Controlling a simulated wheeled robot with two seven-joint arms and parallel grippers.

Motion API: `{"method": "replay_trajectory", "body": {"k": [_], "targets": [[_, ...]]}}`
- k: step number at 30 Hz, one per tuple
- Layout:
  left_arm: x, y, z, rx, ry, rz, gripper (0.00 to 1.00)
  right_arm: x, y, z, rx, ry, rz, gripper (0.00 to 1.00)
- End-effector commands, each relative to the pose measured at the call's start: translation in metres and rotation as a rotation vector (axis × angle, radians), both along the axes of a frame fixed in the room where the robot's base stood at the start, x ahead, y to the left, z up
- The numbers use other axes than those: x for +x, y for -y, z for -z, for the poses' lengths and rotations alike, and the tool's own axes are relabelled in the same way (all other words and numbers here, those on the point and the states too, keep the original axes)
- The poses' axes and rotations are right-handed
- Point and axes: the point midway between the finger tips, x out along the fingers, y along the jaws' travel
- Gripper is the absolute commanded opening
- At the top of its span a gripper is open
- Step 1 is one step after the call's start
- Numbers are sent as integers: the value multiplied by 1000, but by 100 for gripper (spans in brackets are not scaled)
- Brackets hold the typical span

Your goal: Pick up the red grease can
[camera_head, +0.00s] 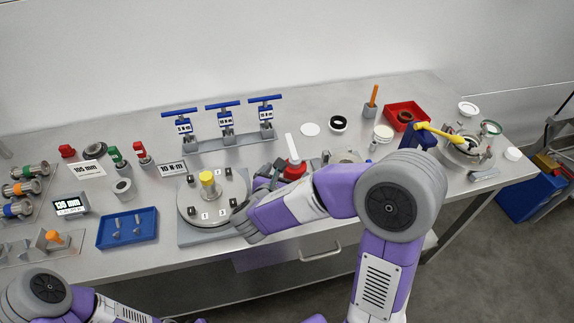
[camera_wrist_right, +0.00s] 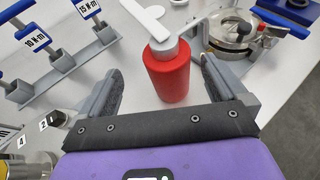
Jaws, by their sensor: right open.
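The red grease can (camera_head: 294,170) stands upright on the steel bench, with a white lever handle sticking up. In the right wrist view the can (camera_wrist_right: 168,78) has a grey cap. My right gripper (camera_head: 280,178) is open, its fingers on either side of the can, with gaps showing on both sides in the wrist view. The can's lower part is partly hidden by my gripper in the head view. Of my left arm only links show at the lower left; its gripper is out of view.
A round plate fixture (camera_head: 185,212) with a yellow knob sits left of the gripper. A rack of blue-handled torque tools (camera_head: 240,140) stands behind. A clamp-ringed vessel (camera_wrist_right: 232,38) is right of the can.

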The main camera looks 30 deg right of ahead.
Motion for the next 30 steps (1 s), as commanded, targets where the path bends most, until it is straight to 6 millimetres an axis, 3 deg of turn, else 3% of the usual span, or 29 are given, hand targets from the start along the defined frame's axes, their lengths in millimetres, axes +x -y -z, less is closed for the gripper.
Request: {"method": "replay_trajectory", "body": {"k": [13,24,30], "targets": [[0,0,12,0,-1,-1,0,34,44,24,2,-2,4,99],[0,0,13,0,-1,-1,0,41,51,27,2,-2,1,99],[0,0,13,0,-1,0,0,41,51,27,2,-2,1,68]]}}
